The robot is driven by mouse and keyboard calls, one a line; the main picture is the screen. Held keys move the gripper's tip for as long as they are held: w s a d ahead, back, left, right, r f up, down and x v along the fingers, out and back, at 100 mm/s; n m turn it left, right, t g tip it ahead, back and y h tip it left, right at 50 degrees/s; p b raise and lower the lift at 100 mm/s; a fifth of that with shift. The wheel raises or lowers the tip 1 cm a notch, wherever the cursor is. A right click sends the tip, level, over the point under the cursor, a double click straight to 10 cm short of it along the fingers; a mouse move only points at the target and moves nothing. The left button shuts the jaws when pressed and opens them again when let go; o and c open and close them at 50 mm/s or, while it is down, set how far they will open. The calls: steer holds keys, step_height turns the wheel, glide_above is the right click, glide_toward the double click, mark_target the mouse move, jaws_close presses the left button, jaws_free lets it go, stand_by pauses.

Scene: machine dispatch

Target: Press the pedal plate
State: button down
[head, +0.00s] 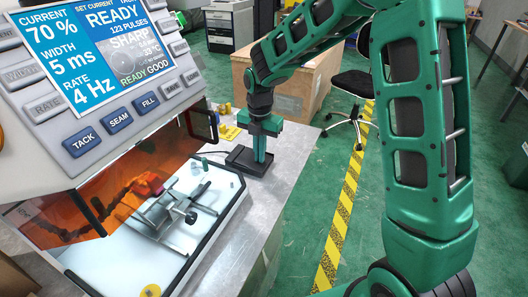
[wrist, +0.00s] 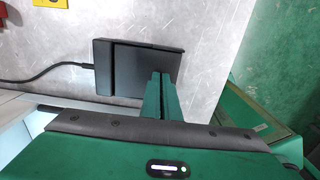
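The black pedal (head: 240,160) lies flat on the grey metal table, right of the machine. In the wrist view its flat pedal plate (wrist: 132,68) is on the right of the unit, beside a raised dark strip. My gripper (head: 260,160) points down at the pedal plate with its two green fingers together and nothing between them. In the wrist view the fingertips (wrist: 161,75) overlap the right part of the plate. They look at or just above its surface; I cannot tell whether they touch or press it. The fingers hide part of the plate.
The welding machine (head: 100,80) with its screen, reading READY, and orange shield stands close on the left. A black cable (wrist: 45,75) runs left from the pedal. A yellow item (wrist: 48,3) lies behind. The table (head: 290,160) is bare to the right, up to its edge.

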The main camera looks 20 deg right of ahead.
steer(key=shift+s+d+f, duration=0.25)
steer(key=shift+s+f, duration=0.15)
steer(key=shift+f, duration=0.05)
steer(key=shift+w+r, duration=0.15)
steer(key=shift+r, duration=0.05)
step_height(320, 180, up, 14)
steer(key=shift+d+r, duration=0.15)
steer(key=shift+d, duration=0.1)
stand_by(0.4)
steer(key=s+d+r+m, duration=0.2)
steer(key=s+d+m, duration=1.2)
steer(key=d+m, duration=0.2)
steer(key=s+d+f+m, duration=0.2)
steer(key=s+d+m, duration=0.1)
steer(key=s+m, duration=0.6)
steer(key=s+d+f+m, duration=0.2)
steer(key=s+d+m, duration=0.2)
steer(key=s+m, duration=0.5)
steer(key=shift+s+f, duration=0.4)
steer(key=shift+s, duration=0.8)
